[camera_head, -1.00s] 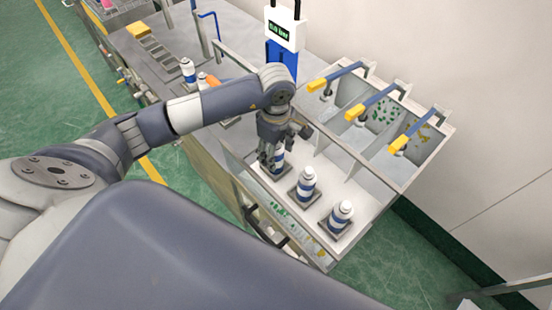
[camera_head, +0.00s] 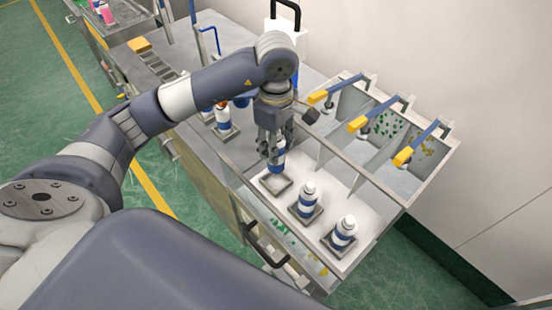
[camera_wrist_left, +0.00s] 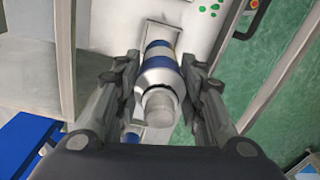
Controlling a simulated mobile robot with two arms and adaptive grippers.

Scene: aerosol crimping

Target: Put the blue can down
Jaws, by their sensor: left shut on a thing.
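The can (camera_head: 277,160), white with blue bands, is held upright between the fingers of my left gripper (camera_head: 272,146). The gripper is shut on it. The can is just above or behind a square holder (camera_head: 268,187) on the white shelf, with most of the holder showing; I cannot tell whether they touch. In the left wrist view the can (camera_wrist_left: 160,78) lies between the two fingers of the left gripper (camera_wrist_left: 158,95). My right gripper is not in view.
Two similar cans stand in holders to the right, a nearer one (camera_head: 308,199) and a farther one (camera_head: 343,232). Another can (camera_head: 223,116) stands behind left. Bins with yellow-tipped blue levers (camera_head: 357,124) are at the back right. A rail (camera_head: 345,165) runs between.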

